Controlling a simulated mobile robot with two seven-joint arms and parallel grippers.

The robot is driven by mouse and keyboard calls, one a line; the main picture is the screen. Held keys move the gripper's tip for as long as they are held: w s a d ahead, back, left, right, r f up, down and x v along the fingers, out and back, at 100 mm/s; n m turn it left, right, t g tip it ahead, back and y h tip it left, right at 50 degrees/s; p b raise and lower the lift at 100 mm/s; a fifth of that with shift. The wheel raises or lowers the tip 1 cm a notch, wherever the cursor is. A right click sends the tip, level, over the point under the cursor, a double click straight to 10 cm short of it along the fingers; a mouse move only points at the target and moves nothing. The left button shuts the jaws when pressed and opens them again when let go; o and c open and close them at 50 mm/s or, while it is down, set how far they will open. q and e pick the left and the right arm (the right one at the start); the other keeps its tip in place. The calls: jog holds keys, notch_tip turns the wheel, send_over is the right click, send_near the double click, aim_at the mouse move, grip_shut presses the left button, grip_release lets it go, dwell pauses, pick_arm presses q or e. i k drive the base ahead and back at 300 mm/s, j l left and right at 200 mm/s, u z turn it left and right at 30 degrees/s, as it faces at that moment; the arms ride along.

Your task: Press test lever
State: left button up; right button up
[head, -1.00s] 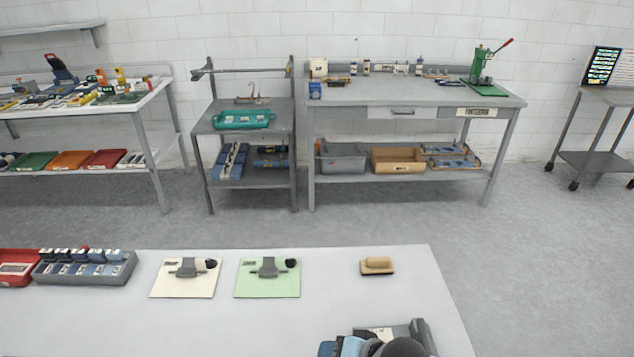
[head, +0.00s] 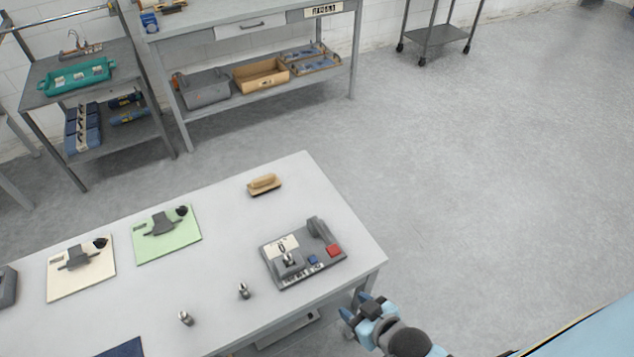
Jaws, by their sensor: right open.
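A grey test device (head: 278,273) sits near the right end of the white table. It carries a white label, a small metal part at its front left, a blue button (head: 313,259) and a red block (head: 334,251). A dark grey raised piece (head: 320,231) stands at its back right; I cannot tell for sure which part is the test lever. My right gripper (head: 355,307) is open and empty, just off the table's front right edge, apart from the device and nearer to me. My left gripper is not in view.
On the white table (head: 222,270) lie a green board (head: 180,245), a cream board (head: 70,286), a wooden-backed brush (head: 264,184) and two small metal fittings (head: 243,291). A dark blue mat (head: 124,348) lies at the front. The floor right of the table is clear.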

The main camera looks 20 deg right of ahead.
aim_at(333, 250)
jog(key=z, duration=0.7)
